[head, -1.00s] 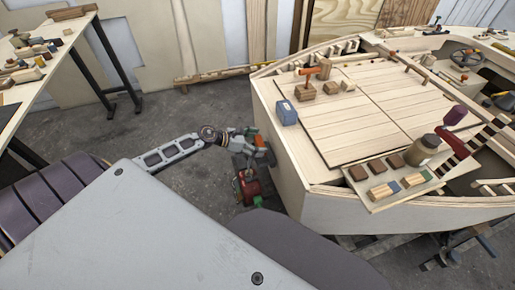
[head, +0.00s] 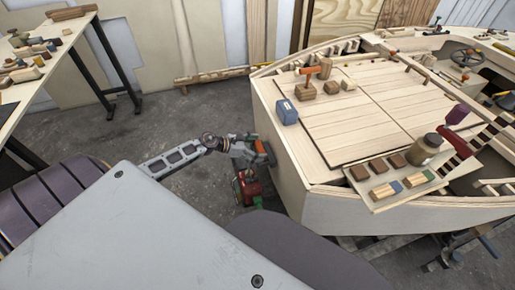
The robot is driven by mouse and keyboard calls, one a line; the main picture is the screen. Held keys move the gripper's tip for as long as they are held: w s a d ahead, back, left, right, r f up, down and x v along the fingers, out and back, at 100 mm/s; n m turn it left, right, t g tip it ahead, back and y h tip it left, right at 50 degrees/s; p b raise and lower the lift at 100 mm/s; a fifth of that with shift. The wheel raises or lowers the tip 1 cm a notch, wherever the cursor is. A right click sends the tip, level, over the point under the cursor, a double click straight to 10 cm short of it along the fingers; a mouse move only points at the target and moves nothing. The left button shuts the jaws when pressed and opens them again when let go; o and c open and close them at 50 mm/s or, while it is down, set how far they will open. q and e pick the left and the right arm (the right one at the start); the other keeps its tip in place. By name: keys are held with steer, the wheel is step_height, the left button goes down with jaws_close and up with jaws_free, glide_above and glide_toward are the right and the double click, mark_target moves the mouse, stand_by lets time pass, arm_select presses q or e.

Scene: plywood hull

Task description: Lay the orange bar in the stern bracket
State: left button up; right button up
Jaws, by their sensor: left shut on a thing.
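My left gripper (head: 256,152) is beside the near left corner of the pale plywood hull (head: 300,185), over the grey floor. It is shut on a small orange piece that looks like the orange bar (head: 262,147), mostly covered by the fingers. Whether it touches the hull wall I cannot tell. I cannot make out the stern bracket for certain. My right gripper is not in view.
A red object (head: 247,188) is below my gripper. The deck middle is clear.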

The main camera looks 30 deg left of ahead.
arm_select(q)
steer(key=o, duration=0.7)
steer(key=shift+o, duration=1.1)
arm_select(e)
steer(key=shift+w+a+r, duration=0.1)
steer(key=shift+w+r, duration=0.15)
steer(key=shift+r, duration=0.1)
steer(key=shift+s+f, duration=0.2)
